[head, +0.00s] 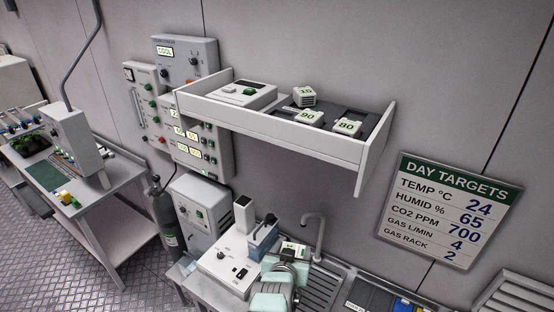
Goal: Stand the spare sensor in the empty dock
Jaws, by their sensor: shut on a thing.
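My gripper (290,258) is low in the middle of the head view, above the bench and below the wall shelf. It is shut on a small pale block with a green top (294,247), which looks like a sensor; its marking is too small to read. The jaws and arm hide its lower part. On the shelf a dark dock tray (372,115) holds white sensors: one marked 90 (308,116), one marked 80 (347,126), and one behind (304,95) whose number is unclear. Dark bare areas show between them; I cannot tell which is an empty dock.
The white shelf (270,127) has a raised front lip and side walls. A white instrument (245,94) stands on its left. Below are a bench device (225,264), a blue box (263,238) and a tap (315,225). A targets board (452,208) hangs at right.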

